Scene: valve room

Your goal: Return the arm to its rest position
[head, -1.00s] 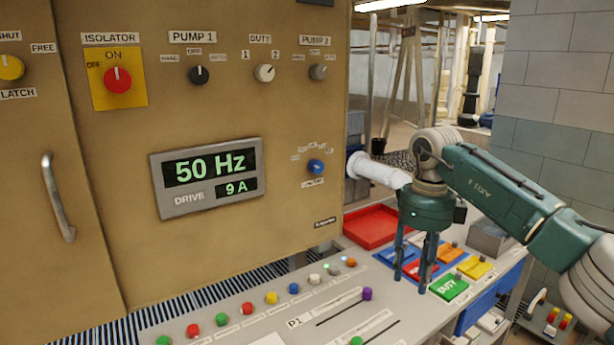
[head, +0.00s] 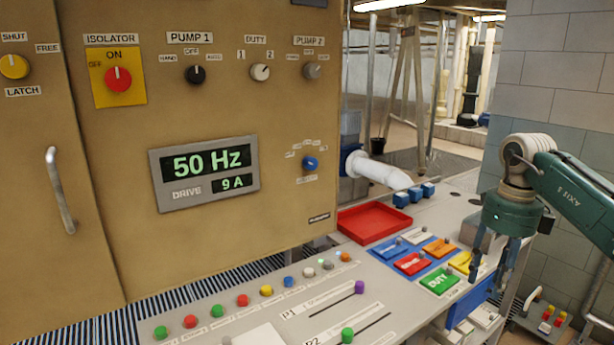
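My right arm, green and white, comes in from the right edge in the head view. My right gripper (head: 484,283) points down over the right end of the desk, beside the yellow tag. Its two dark fingers are spread apart with nothing visible between them. My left gripper is not in view.
A tan cabinet (head: 110,240) with knobs and a "50 Hz" display (head: 207,170) fills the left. The desk carries buttons, sliders, a red tray (head: 377,223), coloured tags like the green DUTY tag (head: 438,281), and blue blocks (head: 402,200). A tiled wall (head: 555,80) stands at right.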

